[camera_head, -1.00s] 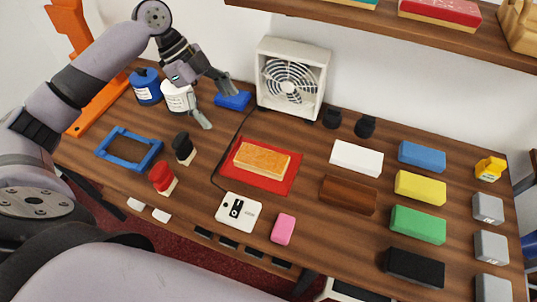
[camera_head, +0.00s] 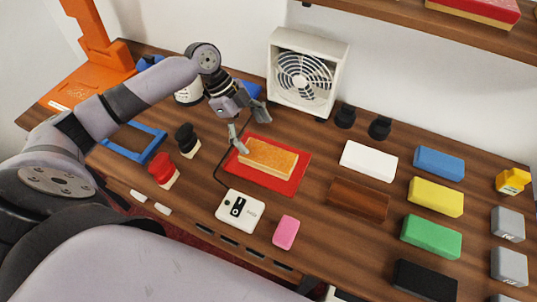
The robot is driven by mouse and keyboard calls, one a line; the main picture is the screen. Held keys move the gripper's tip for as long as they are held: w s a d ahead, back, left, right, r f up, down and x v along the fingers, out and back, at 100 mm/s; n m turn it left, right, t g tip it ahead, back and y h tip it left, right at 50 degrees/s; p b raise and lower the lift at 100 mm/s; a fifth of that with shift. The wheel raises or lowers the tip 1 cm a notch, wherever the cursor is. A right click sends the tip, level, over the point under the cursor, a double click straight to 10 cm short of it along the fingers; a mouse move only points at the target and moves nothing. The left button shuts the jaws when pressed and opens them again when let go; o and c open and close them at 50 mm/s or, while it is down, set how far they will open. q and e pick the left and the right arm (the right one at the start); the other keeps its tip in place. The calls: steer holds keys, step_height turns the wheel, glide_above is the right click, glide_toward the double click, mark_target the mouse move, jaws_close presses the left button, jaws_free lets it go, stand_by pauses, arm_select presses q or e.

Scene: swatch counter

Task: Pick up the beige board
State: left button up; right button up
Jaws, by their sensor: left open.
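The beige board (camera_head: 268,158), with pale sides and an orange-tan top, lies flat on a red sheet (camera_head: 296,184) near the middle of the counter. My left gripper (camera_head: 252,132) is open and empty, pointing down at the far left end of the board. One finger shows in front of the board's left end and the other behind it. I cannot tell whether either finger touches the board. My right gripper is not in view.
A white box fan (camera_head: 306,75) stands behind the board. A white device (camera_head: 240,211) and a pink block (camera_head: 286,232) lie in front. Red and black stamps (camera_head: 163,170) stand left. Several coloured blocks fill the right side (camera_head: 436,196).

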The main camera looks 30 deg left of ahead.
mark_target(267, 154)
arm_select(q)
steer(key=shift+x, duration=1)
steer(key=shift+s+d+f+p, duration=0.2)
steer(key=shift+d+f+p, duration=0.15)
steer(key=shift+p, duration=0.05)
steer(key=p+x, duration=0.1)
steer(key=x, duration=0.2)
steer(key=shift+s+d+f, duration=0.2)
steer(key=shift+d, duration=0.1)
steer(key=shift+d+f, duration=0.2)
steer(key=shift+f, duration=0.2)
steer(key=c, duration=1.4)
